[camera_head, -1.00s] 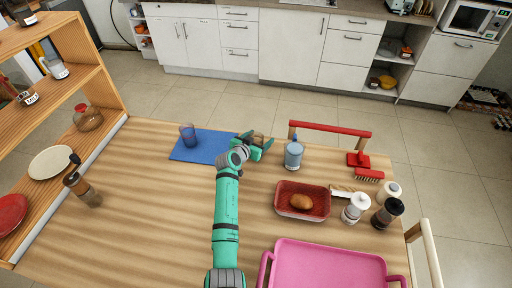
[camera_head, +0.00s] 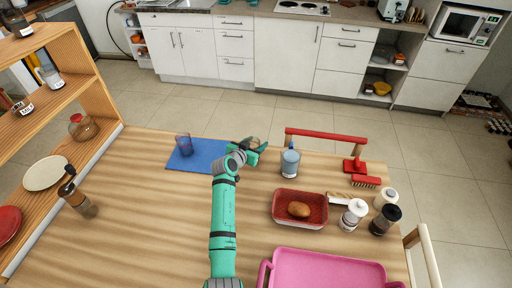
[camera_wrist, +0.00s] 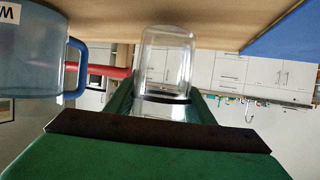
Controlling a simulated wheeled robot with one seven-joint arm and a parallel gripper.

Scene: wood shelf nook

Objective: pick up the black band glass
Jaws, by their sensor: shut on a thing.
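The black band glass (camera_wrist: 166,62) is clear, with a dark band at its end nearer my gripper in the wrist view. My gripper (camera_head: 254,147) is shut on it, with a finger on each side in the wrist view. In the head view the glass (camera_head: 252,142) is partly hidden by the green fingers, at the far edge of the wooden table between the blue mat and a blue mug. I cannot tell how far it is from the tabletop.
The blue mug (camera_head: 290,163) stands close to the right. A blue mat (camera_head: 212,157) with a bluish glass (camera_head: 184,144) lies left. A red basket (camera_head: 313,218) with a brown roll, a pink tray (camera_head: 325,270) and shakers are nearer. A wooden shelf (camera_head: 98,85) stands left.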

